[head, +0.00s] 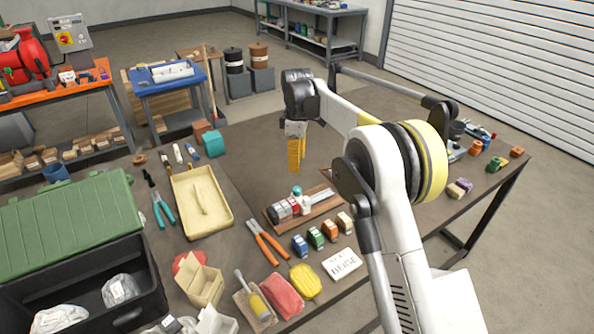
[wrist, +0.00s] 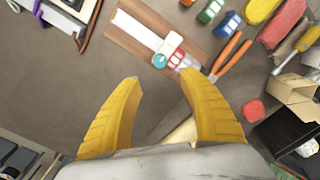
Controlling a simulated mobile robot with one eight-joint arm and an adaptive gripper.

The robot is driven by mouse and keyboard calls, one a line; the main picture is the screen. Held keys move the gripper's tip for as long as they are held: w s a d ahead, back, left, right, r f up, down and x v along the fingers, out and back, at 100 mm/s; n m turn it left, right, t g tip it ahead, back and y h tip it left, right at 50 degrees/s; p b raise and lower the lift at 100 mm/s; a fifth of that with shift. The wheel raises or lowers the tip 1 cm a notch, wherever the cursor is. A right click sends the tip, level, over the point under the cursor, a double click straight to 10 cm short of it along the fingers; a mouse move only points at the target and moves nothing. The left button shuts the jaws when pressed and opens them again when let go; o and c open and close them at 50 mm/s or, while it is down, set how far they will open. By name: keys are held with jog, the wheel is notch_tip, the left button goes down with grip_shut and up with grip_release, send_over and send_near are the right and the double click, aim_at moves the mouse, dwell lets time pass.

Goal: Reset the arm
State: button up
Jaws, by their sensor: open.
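My gripper (head: 296,155) has yellow fingers and hangs from my raised arm above the table, behind the wooden board in the head view. In the wrist view my gripper (wrist: 163,112) has its two curved fingers spread wide with nothing between them. The wooden board (head: 327,205) carries a white strip and several small red, white and teal pieces; it also shows in the wrist view (wrist: 196,52), beyond the fingertips. My gripper is apart from the board and from everything on the table.
A black case with a green lid (head: 70,215) stands at the left. Bare tabletop lies around and behind my gripper.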

jog(key=shift+r, duration=0.15)
jog(key=s+d+r+m+t, duration=0.4)
jog(key=s+d+r+m, duration=0.4)
jog(key=s+d+r, duration=0.7)
jog(key=s+d+f+m+t, duration=0.1)
jog(key=s+d+f+m, duration=0.2)
jog(key=s, duration=0.9)
jog(key=s+d+f+m+t+b, duration=0.1)
jog(key=s+d+f+m+t, duration=0.1)
jog(key=s, duration=1)
jog(key=d+f+m, duration=0.1)
jog(key=f+m, duration=0.1)
jog(key=m, duration=0.1)
jog(key=shift+d, duration=0.3)
